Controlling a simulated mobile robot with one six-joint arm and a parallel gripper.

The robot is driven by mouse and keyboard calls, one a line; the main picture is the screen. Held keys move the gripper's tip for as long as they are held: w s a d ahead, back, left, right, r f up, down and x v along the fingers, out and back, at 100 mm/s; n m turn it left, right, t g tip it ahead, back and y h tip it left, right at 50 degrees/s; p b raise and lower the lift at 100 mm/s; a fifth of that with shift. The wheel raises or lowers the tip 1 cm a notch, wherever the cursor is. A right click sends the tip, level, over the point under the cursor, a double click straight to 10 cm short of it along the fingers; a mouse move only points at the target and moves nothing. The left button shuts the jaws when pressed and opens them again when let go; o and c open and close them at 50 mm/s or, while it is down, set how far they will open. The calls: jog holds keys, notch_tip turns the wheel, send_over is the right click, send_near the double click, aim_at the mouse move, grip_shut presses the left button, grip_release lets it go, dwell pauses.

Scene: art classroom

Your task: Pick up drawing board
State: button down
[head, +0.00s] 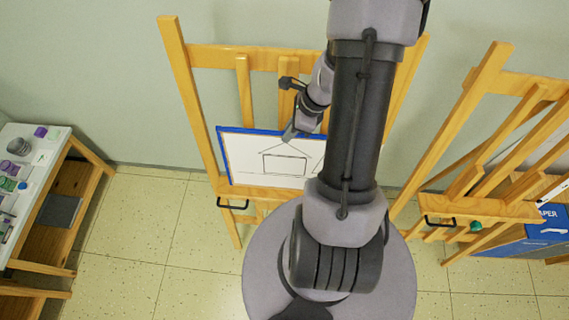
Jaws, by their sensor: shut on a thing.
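The drawing board (240,157) is white with a blue frame and a simple house-like line drawing. It rests upright on the ledge of a wooden easel (180,75), leaning back against its slats. My gripper (290,135) is at the board's upper edge, near the middle of the part that shows, and is shut on the board. The fingertips are small here, and their exact contact is hard to make out. My arm hides the right part of the board.
A second wooden easel (487,75) stands at the right, with a blue paper box (520,240) behind its lower part. A table (50,135) with paint jars stands at the left. A plain wall is close behind the easels. The tiled floor (160,230) between table and easel is clear.

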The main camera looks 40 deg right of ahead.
jog(key=shift+r, duration=0.1)
dwell(0.8)
notch_tip(320, 180, up, 10)
jog(key=p, duration=0.2)
jog(key=shift+p, duration=0.4)
